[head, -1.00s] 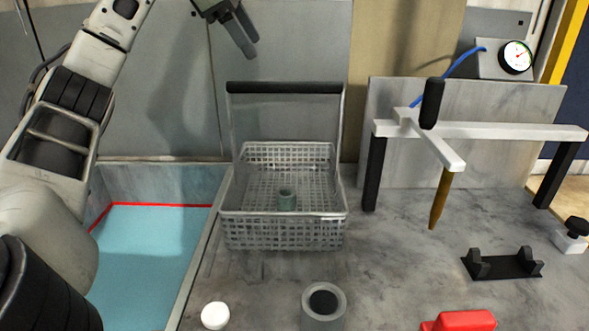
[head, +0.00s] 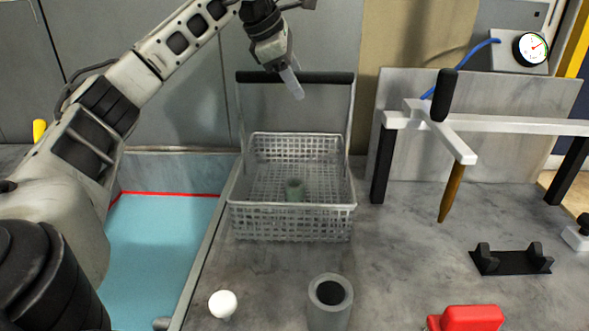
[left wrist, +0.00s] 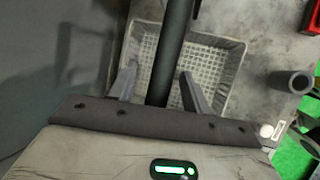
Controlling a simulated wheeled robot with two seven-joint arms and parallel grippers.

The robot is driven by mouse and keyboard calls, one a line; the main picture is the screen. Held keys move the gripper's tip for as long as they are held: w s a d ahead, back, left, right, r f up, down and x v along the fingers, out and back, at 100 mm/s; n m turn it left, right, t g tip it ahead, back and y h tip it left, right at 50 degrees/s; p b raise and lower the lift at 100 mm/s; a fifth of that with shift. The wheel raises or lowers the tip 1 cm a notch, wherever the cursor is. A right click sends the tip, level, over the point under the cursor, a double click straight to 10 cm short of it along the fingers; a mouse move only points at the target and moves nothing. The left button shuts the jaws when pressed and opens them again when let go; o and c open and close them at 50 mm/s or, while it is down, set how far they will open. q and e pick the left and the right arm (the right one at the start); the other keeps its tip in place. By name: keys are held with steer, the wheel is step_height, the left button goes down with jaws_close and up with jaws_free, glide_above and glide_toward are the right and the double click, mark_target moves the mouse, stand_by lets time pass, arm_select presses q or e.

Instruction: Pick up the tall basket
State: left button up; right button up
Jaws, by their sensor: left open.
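The tall basket (head: 292,220) is a grey wire mesh basket with a high frame and a black handle bar (head: 300,77) across the top. In the left wrist view the black handle bar (left wrist: 172,55) runs between the two spread fingers of my left gripper (left wrist: 160,90), with the basket mesh (left wrist: 225,60) below. I cannot tell whether the fingers touch the bar. My right gripper is not in view.
A blue-floored basin (head: 165,250) with a red line lies left of the basket. A white knob (head: 223,304) and a grey hollow cylinder (head: 330,300) stand in front. A white frame (head: 500,129), a black cradle (head: 511,261) and a red object (head: 466,318) are to the right.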

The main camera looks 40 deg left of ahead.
arm_select(q)
steer(key=shift+f, duration=0.25)
stand_by(0.5)
jaws_close()
steer(key=shift+r, duration=0.15)
